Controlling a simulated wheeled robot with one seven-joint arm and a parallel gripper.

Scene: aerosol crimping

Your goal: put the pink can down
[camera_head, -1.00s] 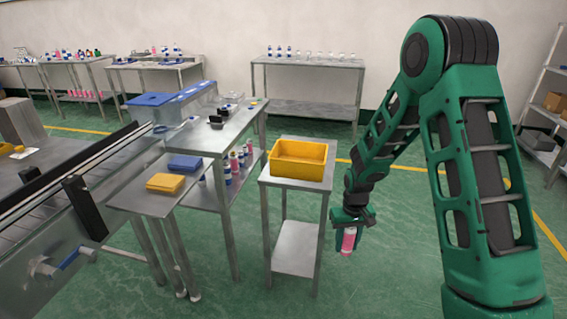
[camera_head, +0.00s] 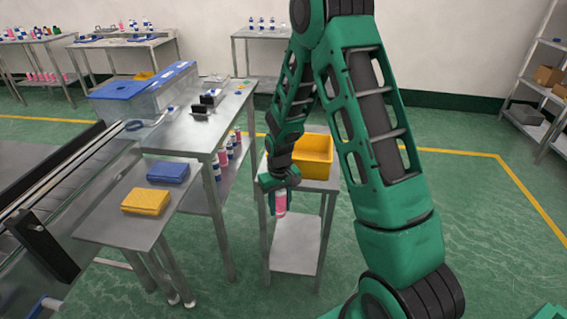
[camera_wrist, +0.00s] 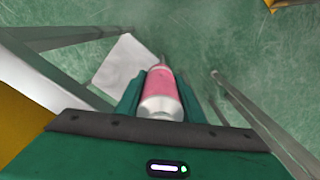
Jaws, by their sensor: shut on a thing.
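The pink can (camera_head: 281,204) is in my gripper (camera_head: 280,190), near the small metal stand in the head view. In the wrist view the pink can (camera_wrist: 161,90) sits between the two green fingers of my gripper (camera_wrist: 160,95), its silver end towards the camera. My gripper is shut on it. The can hangs below the fingers, roughly upright, in front of the stand's upper shelf. The stand's lower shelf (camera_head: 297,243) shows behind and below the can. No surface is seen touching the can.
A yellow bin (camera_head: 317,150) stands on the stand's top, partly hidden by my arm. To the left are a metal table (camera_head: 180,135) with cans on its lower shelf, a yellow cloth (camera_head: 146,201), a blue cloth (camera_head: 168,172) and a conveyor (camera_head: 65,180). Green floor lies open at right.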

